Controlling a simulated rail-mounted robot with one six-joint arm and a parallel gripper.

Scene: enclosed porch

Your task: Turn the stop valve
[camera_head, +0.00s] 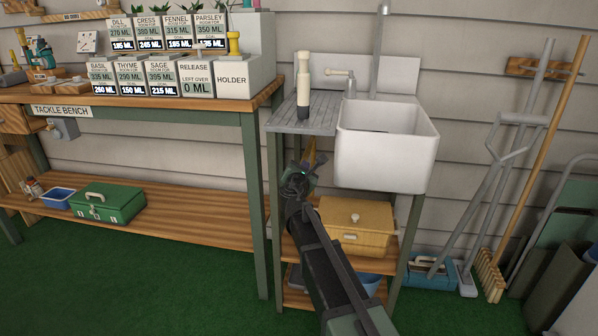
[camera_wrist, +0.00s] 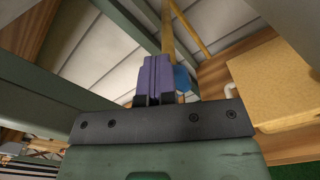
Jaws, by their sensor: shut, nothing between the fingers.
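No part is clearly readable as the stop valve. In the wrist view a small blue piece (camera_wrist: 182,79) shows just right of my fingers, beside a brass-coloured pipe (camera_wrist: 167,35); it may be the valve's handle. My gripper (camera_wrist: 154,75) has its purple fingers together, with nothing seen between them. I cannot tell whether the fingers touch the blue piece or the pipe. In the head view my gripper (camera_head: 304,166) is under the grey drainboard (camera_head: 300,119), left of the white sink (camera_head: 387,160). The arm hides much of the space below.
A yellow wooden box (camera_head: 354,228) stands on the shelf right of my arm. The sink stand's green leg (camera_head: 274,195) is close on the left. The tackle bench (camera_head: 140,92) stands farther left. A broom (camera_head: 490,275) and a blue caddy (camera_head: 430,268) are at the right.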

